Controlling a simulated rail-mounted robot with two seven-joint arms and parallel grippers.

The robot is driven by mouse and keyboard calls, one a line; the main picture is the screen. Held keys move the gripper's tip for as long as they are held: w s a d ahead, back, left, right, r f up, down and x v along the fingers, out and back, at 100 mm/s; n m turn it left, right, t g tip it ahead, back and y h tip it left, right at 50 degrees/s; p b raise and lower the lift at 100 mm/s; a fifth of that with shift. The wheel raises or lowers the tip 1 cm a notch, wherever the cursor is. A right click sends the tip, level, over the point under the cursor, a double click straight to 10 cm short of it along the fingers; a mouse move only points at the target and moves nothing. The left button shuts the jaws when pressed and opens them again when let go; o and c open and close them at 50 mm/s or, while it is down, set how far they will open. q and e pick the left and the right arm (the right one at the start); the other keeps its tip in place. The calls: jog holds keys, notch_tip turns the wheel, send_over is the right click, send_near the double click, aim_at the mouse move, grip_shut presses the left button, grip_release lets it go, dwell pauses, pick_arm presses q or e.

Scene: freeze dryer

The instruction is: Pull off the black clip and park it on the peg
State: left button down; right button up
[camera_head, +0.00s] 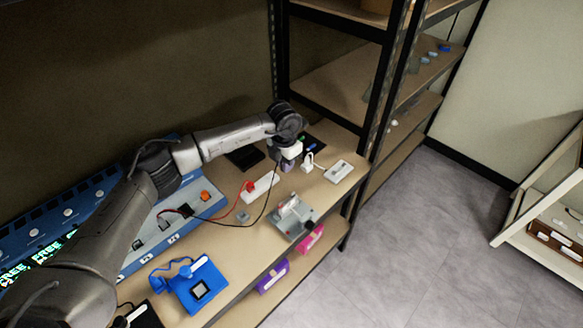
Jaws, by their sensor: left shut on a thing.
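My left arm reaches in from the left, with its gripper (287,165) pointing down above the far part of the bench. A thin black lead (267,205) rises from the bench to the gripper's fingers, which are shut on the black clip at its end. The clip itself is small and mostly hidden by the fingers. A red clip (250,187) with a red lead sits at the left end of a white block (262,187) below the gripper. I cannot make out the peg for certain. My right gripper is out of view.
A grey metal fixture (293,216) stands near the bench's front edge. A blue device (190,286) and a long blue panel (190,200) are to the left. A white box (338,171) lies to the right. Shelves (340,85) rise behind.

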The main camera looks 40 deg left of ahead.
pick_arm(q)
jog(key=shift+a, duration=0.35)
jog(key=shift+a, duration=0.1)
jog(key=a+b, duration=0.1)
jog(key=a, duration=0.7)
jog(key=shift+w, duration=0.4)
notch_tip(320, 180, down, 4)
jog(key=shift+r+b, duration=0.25)
jog(key=shift+b, duration=0.4)
dwell(0.3)
